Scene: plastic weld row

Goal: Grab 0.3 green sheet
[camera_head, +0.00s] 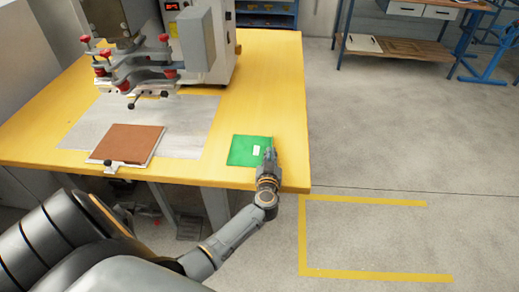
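The green sheet (240,156) lies flat near the front right corner of the yellow table (277,100). My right gripper is not in view.
A welding machine (197,42) with red knobs stands at the table's back. A brown pad (128,143) on a light plate lies left of the sheet, partly on a grey mat (197,117). A workbench (397,47) stands far right. The floor between is clear, with yellow markings (377,275).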

